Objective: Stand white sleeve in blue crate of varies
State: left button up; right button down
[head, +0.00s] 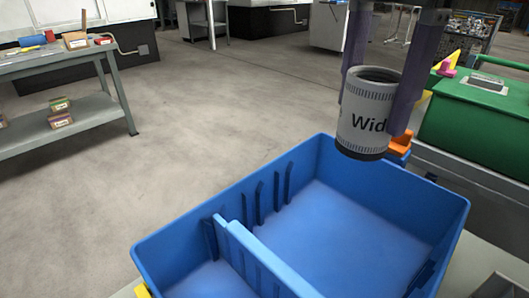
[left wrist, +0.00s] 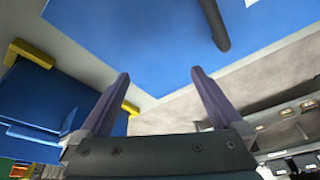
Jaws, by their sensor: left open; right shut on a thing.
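The white sleeve (head: 366,118) is a short upright cylinder with a dark rim, a dark base band and black lettering. My right gripper (head: 380,112) is shut on it, one finger on each side, and holds it above the far part of the blue crate (head: 183,226). The crate is open and empty where I see into it, with a blue divider (head: 262,262) splitting it into a larger far compartment and a smaller near one. In the left wrist view my left gripper (left wrist: 158,85) is open with nothing between its fingers. It is not in the head view.
A green machine housing (head: 478,125) stands right of the crate, with an orange part (head: 401,143) by the crate's far right corner. A grey workbench (head: 55,65) with small boxes is at the left. Open floor (head: 215,110) lies between.

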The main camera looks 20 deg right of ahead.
pick_arm(q)
notch_tip(320, 180, down, 3)
jog(key=b, duration=0.2)
jog(key=shift+a+b, duration=0.1)
jog(key=shift+b, duration=0.25)
jog(key=shift+f+b, duration=0.5)
jog(key=shift+b, duration=0.05)
pick_arm(e)
notch_tip(320, 180, down, 20)
jog(key=shift+r, duration=0.2)
jog(key=shift+f, duration=0.1)
grip_release()
